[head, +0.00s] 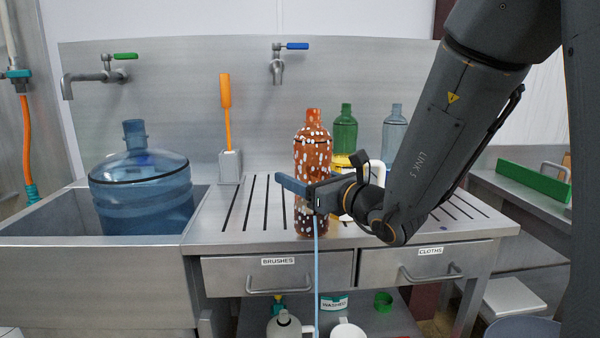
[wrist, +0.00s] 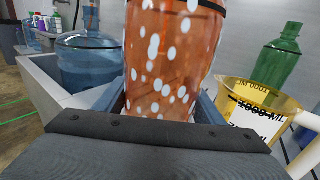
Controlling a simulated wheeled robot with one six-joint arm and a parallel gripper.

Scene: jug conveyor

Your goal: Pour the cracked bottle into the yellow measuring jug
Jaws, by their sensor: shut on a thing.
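My gripper (head: 300,192) is shut around the lower half of an orange-brown bottle with white spots (head: 313,150). The bottle is upright, with a dark line around its upper body; I cannot tell if this is a crack. It also fills the middle of the wrist view (wrist: 170,60). A thin pale blue streak (head: 316,270) runs straight down from the gripper area past the counter's front, perhaps liquid. The yellow measuring jug (wrist: 245,95), marked 1000 ML, stands right of the bottle; in the head view (head: 341,160) it is mostly hidden behind my gripper and the bottle.
A green bottle (head: 345,135) and a grey-blue bottle (head: 393,135) stand behind the jug. A big blue water bottle (head: 140,195) sits in the sink at left. An orange brush (head: 226,105) stands in a holder. The slotted drainboard (head: 240,225) is clear left of the bottle.

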